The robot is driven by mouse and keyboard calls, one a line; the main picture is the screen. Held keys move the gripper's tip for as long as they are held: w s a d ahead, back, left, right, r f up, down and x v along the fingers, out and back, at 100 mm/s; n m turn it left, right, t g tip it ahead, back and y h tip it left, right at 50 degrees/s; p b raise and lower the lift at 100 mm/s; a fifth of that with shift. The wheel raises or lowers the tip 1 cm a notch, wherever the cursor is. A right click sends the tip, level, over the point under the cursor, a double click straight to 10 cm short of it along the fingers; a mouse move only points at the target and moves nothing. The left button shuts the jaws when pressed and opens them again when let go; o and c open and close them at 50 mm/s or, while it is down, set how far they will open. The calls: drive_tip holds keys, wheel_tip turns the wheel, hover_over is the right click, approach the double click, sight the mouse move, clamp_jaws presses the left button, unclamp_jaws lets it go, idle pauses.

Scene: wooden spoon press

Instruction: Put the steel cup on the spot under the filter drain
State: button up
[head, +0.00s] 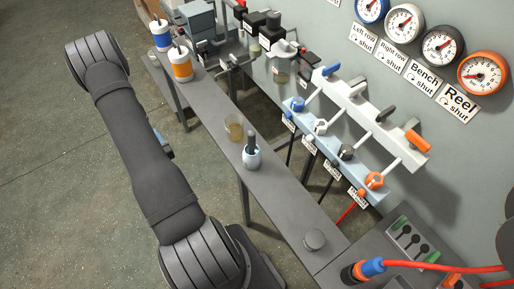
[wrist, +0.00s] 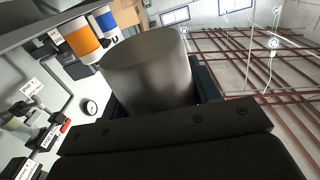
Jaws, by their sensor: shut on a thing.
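In the wrist view, the steel cup (wrist: 150,75) is a plain grey metal cylinder, held between the dark jaws of my gripper (wrist: 155,88). The gripper is shut on it. A flat round end of the cup faces up in this view; I cannot tell whether it is the mouth or the base. In the head view, neither cup nor gripper can be made out. A filter with a clear bowl (head: 281,77) hangs by the wall beyond the bench. The spot under its drain cannot be made out.
A valve manifold (head: 385,118) lines the wall.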

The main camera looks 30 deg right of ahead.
drive_tip(key=s+d+r+m+g+h, duration=0.1)
drive_tip(key=s+d+r+m+h, duration=0.2)
drive_tip(key=d, duration=0.4)
drive_tip(key=s+d+r+m+g+h, duration=0.1)
drive_tip(key=d+r+m+h, duration=0.1)
drive_tip(key=d+h, duration=0.45)
drive_tip(key=s+d+r+m+g+h, duration=0.4)
drive_tip(key=s+d+r+g, duration=0.1)
drive_tip(key=s, duration=0.4)
drive_tip(key=s+d+r+m+g+h, duration=0.35)
drive_tip(key=s+r+m+g, duration=0.2)
drive_tip(key=s, duration=0.35)
drive_tip(key=s+d+f+m+g, duration=0.1)
drive_tip(key=s+f+m+g, duration=0.2)
drive_tip(key=s, duration=0.4)
drive_tip(key=s+d+f+m+g, duration=0.1)
drive_tip(key=s+m+g, duration=0.1)
drive_tip(key=s+g, duration=0.45)
drive_tip(key=shift+m+h, duration=0.3)
drive_tip(key=shift+m, duration=0.25)
drive_tip(key=shift+w+d+f, duration=0.4)
drive_tip(key=shift+d+f, duration=0.2)
drive_tip(key=shift+f, duration=1.8)
drive_tip(key=shift+w+d+f, duration=0.45)
drive_tip(key=shift+d+f, duration=0.1)
drive_tip(key=shift+f, duration=1.9)
drive_tip(key=shift+w+d+f, duration=0.4)
drive_tip(key=shift+d+f, duration=0.2)
drive_tip(key=shift+f, duration=1.8)
drive_tip(key=shift+f, duration=0.1)
